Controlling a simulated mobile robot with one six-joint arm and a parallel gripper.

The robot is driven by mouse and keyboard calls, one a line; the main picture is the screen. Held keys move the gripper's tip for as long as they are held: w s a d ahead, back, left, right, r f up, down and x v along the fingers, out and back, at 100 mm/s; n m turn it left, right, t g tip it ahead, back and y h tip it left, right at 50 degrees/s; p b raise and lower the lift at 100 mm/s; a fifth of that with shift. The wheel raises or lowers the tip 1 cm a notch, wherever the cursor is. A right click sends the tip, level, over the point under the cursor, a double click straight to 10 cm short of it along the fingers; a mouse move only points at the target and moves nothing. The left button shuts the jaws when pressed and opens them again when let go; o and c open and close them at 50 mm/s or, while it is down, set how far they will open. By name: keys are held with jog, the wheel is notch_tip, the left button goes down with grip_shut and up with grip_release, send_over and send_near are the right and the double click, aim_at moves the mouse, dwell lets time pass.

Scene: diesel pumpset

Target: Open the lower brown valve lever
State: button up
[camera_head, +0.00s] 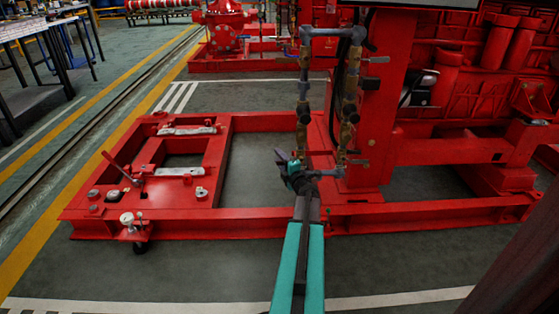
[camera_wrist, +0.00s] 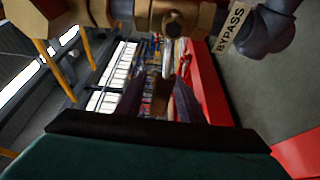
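In the wrist view a brass valve body (camera_wrist: 172,22) crosses the top. A narrow, pale metal lever (camera_wrist: 167,58) comes down from it, with a brownish part (camera_wrist: 160,82) at its lower end. My gripper (camera_wrist: 160,96) has its two dark fingers apart, one on each side of this brownish part. I cannot make out contact with either finger. In the head view my gripper (camera_head: 289,160) is at the lower end of the left vertical pipe with brass valves (camera_head: 303,112). My gripper and arm hide part of this spot, and the lever cannot be made out there.
A tag reading BYPASS (camera_wrist: 230,27) is on the dark pipe beside the valve. A second vertical pipe (camera_head: 348,105) stands close on the right, by a red column (camera_head: 378,110). The red base frame (camera_head: 225,155) lies below. Open floor (camera_head: 180,270) is in front.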

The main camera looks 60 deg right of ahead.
grip_shut()
jog(key=shift+w+a, duration=0.15)
jog(key=shift+w, duration=0.05)
